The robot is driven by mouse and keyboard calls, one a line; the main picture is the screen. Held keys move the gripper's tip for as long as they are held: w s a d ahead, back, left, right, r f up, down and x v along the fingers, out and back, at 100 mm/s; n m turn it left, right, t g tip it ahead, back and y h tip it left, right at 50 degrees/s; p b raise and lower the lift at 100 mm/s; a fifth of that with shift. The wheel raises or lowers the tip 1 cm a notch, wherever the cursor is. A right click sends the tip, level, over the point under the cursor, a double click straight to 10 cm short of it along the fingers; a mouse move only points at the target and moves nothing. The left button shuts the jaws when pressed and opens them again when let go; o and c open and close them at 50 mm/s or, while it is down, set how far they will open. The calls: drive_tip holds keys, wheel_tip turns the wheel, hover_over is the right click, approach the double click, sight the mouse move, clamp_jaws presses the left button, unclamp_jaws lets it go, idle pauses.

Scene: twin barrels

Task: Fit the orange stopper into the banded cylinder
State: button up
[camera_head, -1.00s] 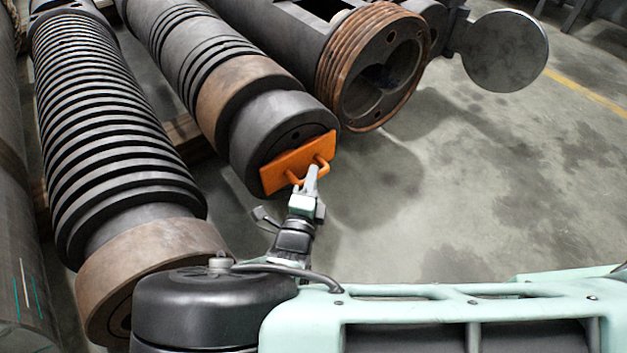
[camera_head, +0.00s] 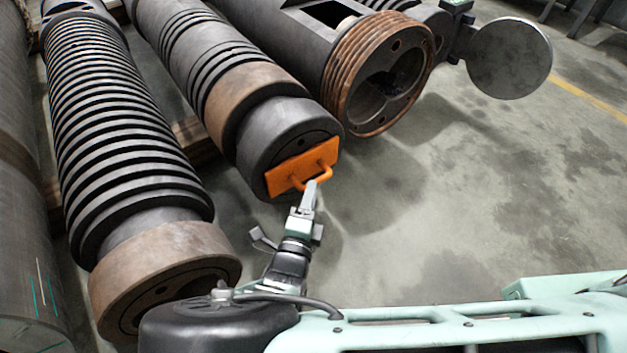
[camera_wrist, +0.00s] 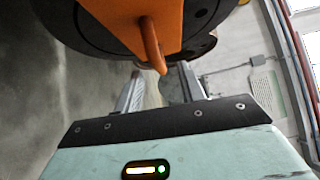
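The orange stopper (camera_head: 300,164), a flat plate with a looped handle, sits against the front end of the middle dark cylinder (camera_head: 278,128), which has ring bands and a rusty collar. I cannot tell how deep it is seated. In the wrist view the orange stopper (camera_wrist: 118,22) is at the top, its handle hanging down close to the fingertips. My gripper (camera_head: 310,184) is just in front of the handle in the head view. In the wrist view my gripper (camera_wrist: 160,78) has its two fingers apart with nothing clearly clamped between them.
A heavily ribbed cylinder (camera_head: 125,130) with a rusty end collar (camera_head: 165,265) lies left. A wide cylinder with a rusty threaded rim (camera_head: 345,70) lies right, beside a round plate (camera_head: 510,59). Grey floor (camera_head: 480,190) is open at the right.

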drive_tip(key=shift+p+v, duration=0.45)
drive_tip(key=shift+v, duration=1.2)
drive_tip(key=s+d+r+m+g+h+p, duration=0.25)
drive_tip(key=d+r+m+g, duration=0.4)
drive_tip(key=m, duration=0.35)
drive_tip(key=s+d+r+m+g+h+p, duration=0.25)
drive_tip(key=d+r+m+g, duration=0.25)
drive_tip(key=r+m+g, duration=0.4)
drive_tip(key=s+d+r+m+g+y+p, duration=0.1)
drive_tip(key=s+d+r+m+y+p, duration=0.25)
drive_tip(key=r+m, duration=0.8)
drive_tip(key=s+r+m+g+y+p, duration=0.1)
drive_tip(key=s+r+m+y+p, duration=0.35)
drive_tip(key=r+m, duration=0.7)
wheel_tip(320, 180, up, 38)
drive_tip(key=m+y+p, duration=0.1)
drive_tip(key=y+p, duration=0.1)
drive_tip(key=p, duration=3.4)
drive_tip(key=shift+s+p, duration=0.3)
drive_tip(key=shift+d+f, duration=0.1)
drive_tip(key=shift+d, duration=0.1)
